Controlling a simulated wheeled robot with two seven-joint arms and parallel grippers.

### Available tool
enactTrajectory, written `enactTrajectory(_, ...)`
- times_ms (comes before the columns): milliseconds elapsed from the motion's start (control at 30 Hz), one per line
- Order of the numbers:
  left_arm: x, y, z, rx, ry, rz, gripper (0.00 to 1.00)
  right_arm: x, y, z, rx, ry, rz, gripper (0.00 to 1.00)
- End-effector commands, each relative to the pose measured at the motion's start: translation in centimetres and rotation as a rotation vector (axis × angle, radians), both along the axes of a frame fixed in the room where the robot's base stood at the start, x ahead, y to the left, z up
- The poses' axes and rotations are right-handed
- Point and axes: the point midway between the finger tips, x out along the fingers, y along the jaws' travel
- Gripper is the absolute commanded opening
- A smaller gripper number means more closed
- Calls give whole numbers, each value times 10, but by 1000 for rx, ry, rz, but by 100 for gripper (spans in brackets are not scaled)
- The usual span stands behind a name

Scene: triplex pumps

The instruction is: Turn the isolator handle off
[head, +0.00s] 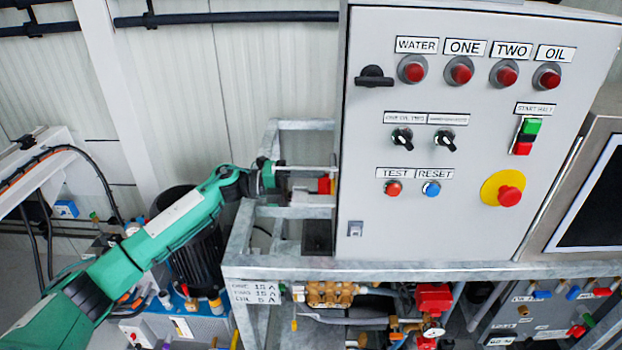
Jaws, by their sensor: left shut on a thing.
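The red isolator handle (324,186) sits on the left side wall of the grey control cabinet, with a bit of yellow behind it. My left gripper (318,180) comes in from the left, its fingers pointing right at the cabinet side. It is shut on the red handle, with a pale finger passing just above it. The handle's exact angle is hard to tell because it is small and partly covered by the fingers. My right gripper is not in view.
The cabinet front (450,230) carries red lamps, black selector switches, push buttons and a red emergency stop (510,196) on yellow. A galvanised frame (240,235) surrounds the area below my left gripper. A black motor (197,255) stands under my left arm.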

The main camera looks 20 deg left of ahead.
Motion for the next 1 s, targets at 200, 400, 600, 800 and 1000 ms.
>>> enactTrajectory(200,1,1,3,-36,122,3,37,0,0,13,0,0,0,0)
enactTrajectory(400,1,1,2,-54,186,3,37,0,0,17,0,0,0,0)
enactTrajectory(600,1,1,1,-63,212,4,37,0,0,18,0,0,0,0)
enactTrajectory(800,1,1,1,-64,216,3,37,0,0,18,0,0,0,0)
enactTrajectory(1000,1,1,1,-64,216,3,64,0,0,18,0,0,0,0)
